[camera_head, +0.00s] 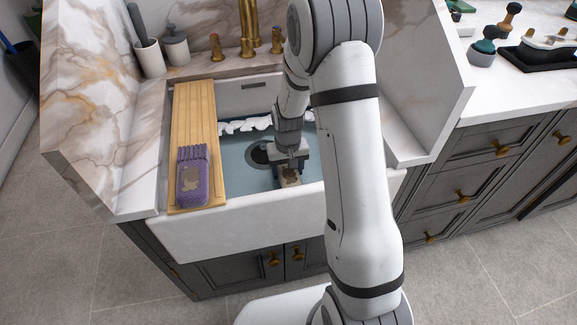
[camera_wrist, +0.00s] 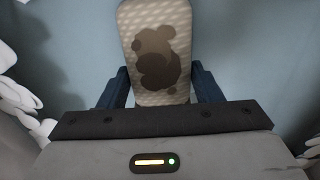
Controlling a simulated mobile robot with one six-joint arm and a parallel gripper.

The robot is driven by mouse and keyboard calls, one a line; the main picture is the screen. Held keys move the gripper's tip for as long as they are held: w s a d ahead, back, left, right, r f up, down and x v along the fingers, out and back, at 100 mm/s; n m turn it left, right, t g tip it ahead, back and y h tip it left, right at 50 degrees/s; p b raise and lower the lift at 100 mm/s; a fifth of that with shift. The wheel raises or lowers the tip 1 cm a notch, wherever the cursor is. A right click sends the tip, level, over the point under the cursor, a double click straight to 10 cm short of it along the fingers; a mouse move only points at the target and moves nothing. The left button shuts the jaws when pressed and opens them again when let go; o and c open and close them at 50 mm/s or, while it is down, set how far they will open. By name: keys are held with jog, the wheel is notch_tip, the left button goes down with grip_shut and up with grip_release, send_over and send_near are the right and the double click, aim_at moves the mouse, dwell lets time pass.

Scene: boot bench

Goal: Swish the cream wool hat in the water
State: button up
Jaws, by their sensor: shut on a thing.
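The cream wool hat (camera_head: 290,178) is in the sink basin, under my arm. In the wrist view the hat (camera_wrist: 137,22) is pale with a woven texture and a large dark brown stain. My gripper (camera_head: 290,168) points down into the basin and is shut on the hat. The two dark blue fingers of my gripper (camera_wrist: 158,88) flank the hat's near end. Blue-grey water (camera_head: 236,163) shows in the basin, with white foam along its back side. I cannot tell how deep the hat sits in it.
A wooden board (camera_head: 194,115) spans the sink's left side, with a purple knitted item (camera_head: 193,182) on it. The white sink front (camera_head: 240,229) is close. A brass tap (camera_head: 249,35) stands behind. Marble walls (camera_head: 100,110) flank the sink.

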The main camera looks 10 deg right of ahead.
notch_tip(320, 180, down, 2)
jog(key=shift+b, duration=0.35)
jog(key=shift+d+r, duration=0.2)
jog(key=shift+d, duration=4.8)
jog(key=a, duration=1)
jog(key=shift+d, duration=4.9)
jog(key=a, duration=1)
jog(key=shift+d, duration=0.1)
notch_tip(320, 180, up, 9)
jog(key=p, duration=0.6)
